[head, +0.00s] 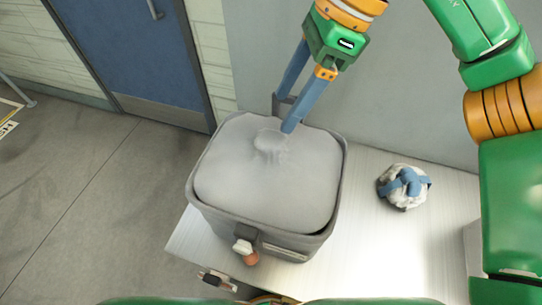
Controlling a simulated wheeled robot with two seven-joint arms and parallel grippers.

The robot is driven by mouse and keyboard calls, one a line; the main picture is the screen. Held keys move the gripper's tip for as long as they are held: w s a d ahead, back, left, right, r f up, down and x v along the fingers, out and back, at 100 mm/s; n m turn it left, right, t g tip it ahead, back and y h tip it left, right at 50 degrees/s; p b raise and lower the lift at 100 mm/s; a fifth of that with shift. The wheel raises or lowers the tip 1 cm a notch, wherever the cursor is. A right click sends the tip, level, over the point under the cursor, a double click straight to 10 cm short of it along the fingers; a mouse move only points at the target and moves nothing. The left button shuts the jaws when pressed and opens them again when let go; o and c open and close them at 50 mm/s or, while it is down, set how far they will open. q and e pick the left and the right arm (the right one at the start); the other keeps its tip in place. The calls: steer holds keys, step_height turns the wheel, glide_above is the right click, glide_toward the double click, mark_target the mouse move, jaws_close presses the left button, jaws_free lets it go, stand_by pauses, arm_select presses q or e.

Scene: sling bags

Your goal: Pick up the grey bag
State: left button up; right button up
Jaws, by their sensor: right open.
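The grey bag (265,185) is a puffed, smooth grey mass with a small gathered knot (270,142) on top. It fills a dark grey square bin (200,215) that stands on the white table. My right gripper (284,114) comes down from the top with its two long blue fingers apart. Its fingers are over the far side of the bag, just behind and right of the knot. One fingertip lies close to the bag; I cannot tell whether it touches. Nothing shows between the fingers. My left gripper is not in view.
A whitish lump with blue straps (409,182) lies right of the bin on the white table (375,240). A grey wall stands behind the table. A blue door (140,45) and open grey floor (75,190) lie to the left.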

mark_target(273, 138)
steer(key=shift+s+a+f, duration=0.1)
steer(key=shift+s+f, duration=0.15)
steer(key=shift+f, duration=0.1)
steer(key=s+f, duration=0.1)
steer(key=s+a+p, duration=0.1)
steer(key=s, duration=0.1)
steer(key=shift+a+f, duration=0.1)
steer(key=shift+f, duration=0.3)
steer(key=x, duration=0.3)
steer(key=shift+w+f+p, duration=0.15)
steer(key=shift+f+p, duration=0.05)
steer(key=shift+p, duration=0.15)
steer(key=shift+w+f, duration=0.1)
steer(key=shift+w, duration=0.2)
steer(key=shift+s, duration=0.25)
steer(key=c, duration=1.1)
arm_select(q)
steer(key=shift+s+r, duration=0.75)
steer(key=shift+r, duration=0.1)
arm_select(e)
steer(key=shift+w, duration=0.1)
jaws_close()
